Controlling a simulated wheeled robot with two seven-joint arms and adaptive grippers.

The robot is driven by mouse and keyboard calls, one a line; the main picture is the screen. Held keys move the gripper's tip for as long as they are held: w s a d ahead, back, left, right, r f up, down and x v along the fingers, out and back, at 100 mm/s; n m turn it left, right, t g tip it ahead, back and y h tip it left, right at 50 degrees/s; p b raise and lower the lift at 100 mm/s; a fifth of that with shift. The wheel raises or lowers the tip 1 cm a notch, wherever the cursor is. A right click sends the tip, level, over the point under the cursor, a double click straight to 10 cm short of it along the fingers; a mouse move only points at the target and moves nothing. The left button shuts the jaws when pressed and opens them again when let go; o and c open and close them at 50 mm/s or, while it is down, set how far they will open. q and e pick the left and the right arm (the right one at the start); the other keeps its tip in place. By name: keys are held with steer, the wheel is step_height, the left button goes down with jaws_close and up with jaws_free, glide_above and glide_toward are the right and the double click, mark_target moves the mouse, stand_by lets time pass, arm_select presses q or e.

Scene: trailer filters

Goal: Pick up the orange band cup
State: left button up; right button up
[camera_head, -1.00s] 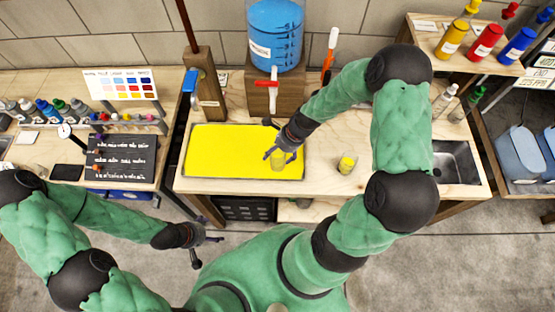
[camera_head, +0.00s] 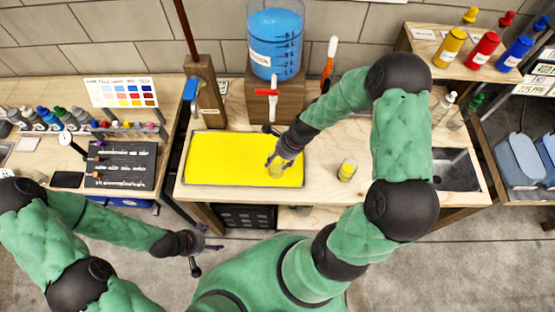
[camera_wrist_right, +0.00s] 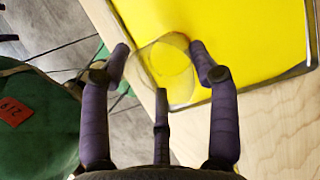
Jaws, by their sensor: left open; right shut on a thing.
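A clear cup (camera_head: 276,171) is held by my right gripper (camera_head: 280,160) over the front right part of the yellow tray. In the right wrist view the cup (camera_wrist_right: 168,68) is see-through and sits between the purple fingers of my right gripper (camera_wrist_right: 163,70). My left gripper (camera_head: 207,248) is open and empty, low over the floor in front of the benches.
The yellow tray (camera_head: 188,160) lies on the wooden bench. Behind it stand a blue liquid dispenser (camera_head: 274,45) and a wooden block (camera_head: 205,92). A sink (camera_head: 455,168) is at the right. A dark board (camera_head: 123,165) and bottles fill the left bench.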

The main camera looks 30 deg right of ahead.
steer(key=shift+r, duration=0.6)
steer(key=s+a+r+p, duration=0.2)
steer(key=s+r+p, duration=0.1)
steer(key=s+r, duration=0.8)
steer(key=shift+s+r, duration=0.2)
steer(key=shift+s, duration=1.15)
steer(key=shift+s+p, duration=0.1)
steer(key=shift+p, duration=0.2)
